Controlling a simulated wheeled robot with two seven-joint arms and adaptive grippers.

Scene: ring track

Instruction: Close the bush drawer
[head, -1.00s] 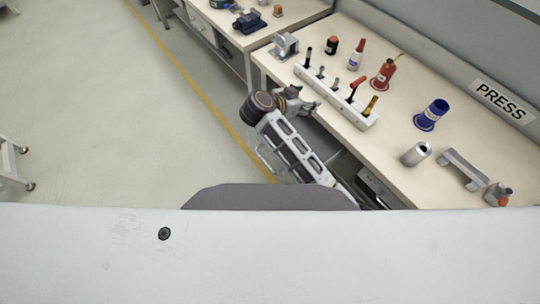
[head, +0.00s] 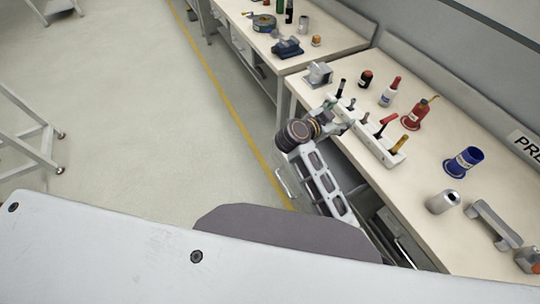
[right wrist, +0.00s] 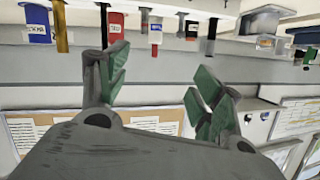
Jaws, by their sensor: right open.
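Below the bench top, beside my right arm, a pale handle (head: 284,184) sticks out into the aisle. Further along, a drawer (head: 395,238) shows at the bench front, partly covered by my arm and body. I cannot read any label on them, so I cannot tell which is the bush drawer. My right gripper (head: 342,117) is open and empty near the bench's front edge, beside the white tool rack. In the right wrist view its green-padded fingers (right wrist: 160,76) are spread with nothing between them. My left gripper is not in view.
The bench (head: 441,212) carries a tool rack (head: 378,141), a red oil can (head: 413,116), a blue cup (head: 463,162) and a silver cylinder (head: 443,201). A second bench stands behind.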

